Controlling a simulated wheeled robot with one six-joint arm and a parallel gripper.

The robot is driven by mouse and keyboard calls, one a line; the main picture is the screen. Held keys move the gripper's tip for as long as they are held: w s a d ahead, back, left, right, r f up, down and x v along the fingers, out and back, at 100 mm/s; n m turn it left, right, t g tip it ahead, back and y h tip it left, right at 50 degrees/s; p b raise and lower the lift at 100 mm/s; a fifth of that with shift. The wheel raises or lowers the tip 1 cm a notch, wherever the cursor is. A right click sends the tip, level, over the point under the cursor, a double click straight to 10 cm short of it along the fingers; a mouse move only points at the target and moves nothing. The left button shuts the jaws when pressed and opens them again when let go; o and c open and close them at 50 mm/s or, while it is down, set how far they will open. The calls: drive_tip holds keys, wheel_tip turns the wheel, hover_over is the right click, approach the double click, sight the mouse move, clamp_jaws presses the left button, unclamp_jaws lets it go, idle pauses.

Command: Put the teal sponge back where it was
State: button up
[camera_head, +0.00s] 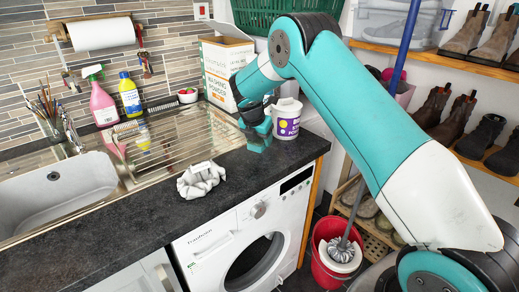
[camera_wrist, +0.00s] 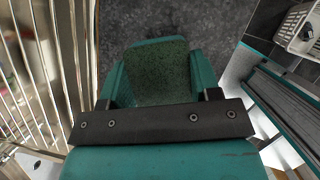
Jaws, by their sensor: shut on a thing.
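My gripper (camera_head: 258,134) is at the back of the dark worktop, left of the white tub with the purple label (camera_head: 287,118) and in front of the cardboard box. In the wrist view its teal fingers (camera_wrist: 155,80) are shut on the teal sponge (camera_wrist: 160,78), a dark green, speckled block. The sponge sits between the fingers over the dark speckled worktop. In the head view I cannot clearly tell the sponge from the teal fingers. Whether it touches the worktop cannot be told.
A crumpled grey-white cloth (camera_head: 201,179) lies on the worktop (camera_head: 150,208) near the front. The cardboard box (camera_head: 224,70) stands behind my gripper. The sink (camera_head: 65,188), a pink spray bottle (camera_head: 102,104) and a yellow bottle (camera_head: 130,95) are left. A red bucket (camera_head: 335,255) stands below right.

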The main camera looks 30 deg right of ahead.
sight(260, 159)
drive_tip(key=shift+f+p, duration=0.45)
drive_tip(key=shift+f, duration=2.25)
drive_tip(key=o, duration=0.8)
drive_tip(key=shift+f, duration=0.1)
drive_tip(key=s+a+r+m+y+b, duration=0.1)
drive_tip(key=s+a+r, duration=0.2)
drive_tip(key=r, duration=0.3)
drive_tip(key=s+a+r+m, duration=0.2)
drive_tip(key=s+a+r, duration=0.1)
drive_tip(key=a+r, duration=0.15)
drive_tip(key=s+a+r+m+y+b, duration=0.1)
drive_tip(key=s+a+r, duration=0.2)
drive_tip(key=r, duration=0.4)
drive_tip(key=s+a+r+m+g+y, duration=0.1)
drive_tip(key=s+a+m+y, duration=0.1)
drive_tip(key=s, duration=0.9)
drive_tip(key=s+a+r+m+y, duration=0.2)
drive_tip(key=s+a+m, duration=0.3)
drive_tip(key=s, duration=0.6)
drive_tip(key=s+a+r+m+g+y, duration=0.1)
drive_tip(key=s+a+m, duration=0.3)
drive_tip(key=s, duration=0.7)
drive_tip(key=shift+s+r+m+g+y, duration=0.15)
drive_tip(key=shift+r+m+y, duration=0.2)
drive_tip(key=shift+m, duration=0.35)
drive_tip(key=shift+s+r+m+g+y, duration=0.15)
drive_tip(key=shift+r+m, duration=0.25)
drive_tip(key=shift+m, duration=0.3)
